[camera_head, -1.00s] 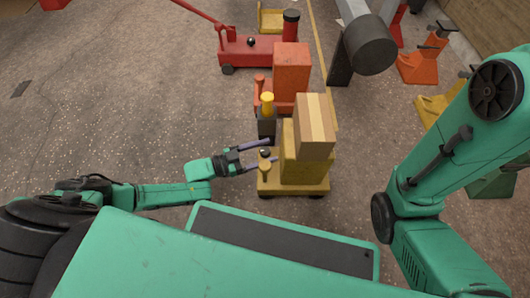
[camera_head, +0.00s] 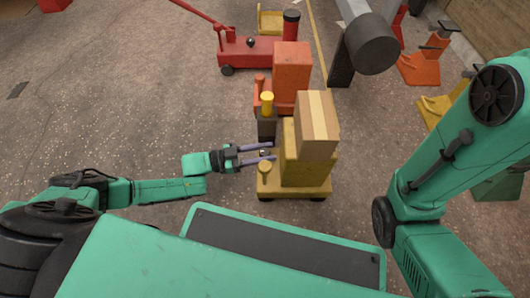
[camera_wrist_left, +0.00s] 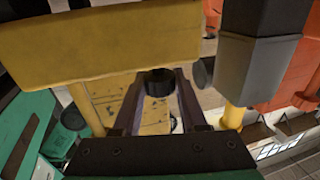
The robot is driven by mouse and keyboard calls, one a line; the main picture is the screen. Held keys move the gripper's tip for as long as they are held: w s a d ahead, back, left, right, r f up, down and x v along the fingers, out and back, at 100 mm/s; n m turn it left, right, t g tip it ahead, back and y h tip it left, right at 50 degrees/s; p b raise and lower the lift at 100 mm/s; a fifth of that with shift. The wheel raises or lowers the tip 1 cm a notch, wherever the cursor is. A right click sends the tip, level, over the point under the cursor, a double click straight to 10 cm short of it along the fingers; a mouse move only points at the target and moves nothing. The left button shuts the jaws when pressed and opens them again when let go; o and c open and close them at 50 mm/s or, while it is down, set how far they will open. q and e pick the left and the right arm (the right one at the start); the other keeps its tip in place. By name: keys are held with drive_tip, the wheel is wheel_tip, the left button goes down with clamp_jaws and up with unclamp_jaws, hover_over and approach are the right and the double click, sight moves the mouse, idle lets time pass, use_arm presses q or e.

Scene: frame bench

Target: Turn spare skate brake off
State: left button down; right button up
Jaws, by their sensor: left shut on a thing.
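A low yellow skate (camera_head: 314,188) stands on the floor in the head view, with a yellow upright block and a cardboard box (camera_head: 317,125) on it. At its left end are a small black knob (camera_head: 264,153) and a yellow round-topped post (camera_head: 265,167). My left gripper (camera_head: 272,151) reaches in from the left, its two fingers shut on the black knob. The knob (camera_wrist_left: 157,82) shows between the fingers in the left wrist view. My right arm is at the right; its gripper is out of view.
Close behind stands a dark post with a yellow top (camera_head: 267,103), beside an orange block (camera_head: 291,75). A red floor jack (camera_head: 247,52) is farther back, and a grey cylinder (camera_head: 370,46) stands right of it. Orange stands (camera_head: 422,66) are at the right.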

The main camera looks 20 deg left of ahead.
use_arm(q)
drive_tip(key=shift+c, duration=2.3)
unclamp_jaws()
drive_tip(key=shift+s+a, duration=0.15)
drive_tip(key=shift+a, duration=0.2)
drive_tip(key=p+v, duration=0.3)
drive_tip(key=v, duration=1)
drive_tip(key=shift+s+a, duration=0.25)
drive_tip(key=shift+a, duration=0.1)
